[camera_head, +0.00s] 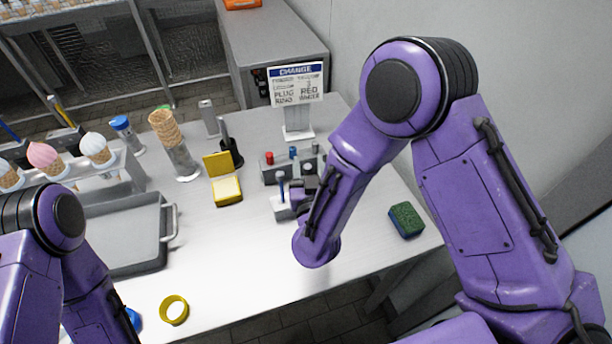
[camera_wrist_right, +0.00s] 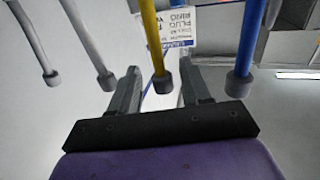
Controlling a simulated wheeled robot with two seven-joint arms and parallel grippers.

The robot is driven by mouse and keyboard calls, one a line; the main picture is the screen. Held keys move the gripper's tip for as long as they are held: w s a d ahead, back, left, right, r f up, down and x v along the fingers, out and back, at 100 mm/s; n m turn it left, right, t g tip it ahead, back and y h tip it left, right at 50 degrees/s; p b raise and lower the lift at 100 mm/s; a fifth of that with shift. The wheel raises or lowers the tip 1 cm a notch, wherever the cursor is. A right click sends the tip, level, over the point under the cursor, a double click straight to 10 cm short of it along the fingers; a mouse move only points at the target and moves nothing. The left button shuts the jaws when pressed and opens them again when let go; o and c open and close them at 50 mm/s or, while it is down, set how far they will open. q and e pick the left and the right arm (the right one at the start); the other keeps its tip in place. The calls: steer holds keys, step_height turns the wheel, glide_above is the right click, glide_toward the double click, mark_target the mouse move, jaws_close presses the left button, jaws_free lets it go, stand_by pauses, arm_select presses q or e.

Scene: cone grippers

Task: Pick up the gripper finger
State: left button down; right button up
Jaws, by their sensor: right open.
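My right gripper (camera_head: 304,187) is over the table beside a grey block (camera_head: 276,174) with red, blue and dark knobs. A small white stand (camera_head: 282,207) with an upright blue-topped rod is just left of it. In the right wrist view my right gripper (camera_wrist_right: 160,74) is open. A yellow rod (camera_wrist_right: 152,38) with a grey end shows between its fingers; contact cannot be told. A blue rod (camera_wrist_right: 246,45) and two white rods (camera_wrist_right: 91,45) are to the sides. I cannot tell which item is the gripper finger. My left gripper is out of view.
A sign (camera_head: 296,85) stands behind the block. A green sponge (camera_head: 406,219) lies at the right edge, a yellow ring (camera_head: 174,310) at the front. A yellow box (camera_head: 226,190), stacked cones (camera_head: 168,128) and a grey tray (camera_head: 118,262) are left. The front middle is clear.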

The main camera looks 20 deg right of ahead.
steer(key=shift+s+a+r, duration=0.1)
steer(key=shift+a, duration=0.15)
jaws_close()
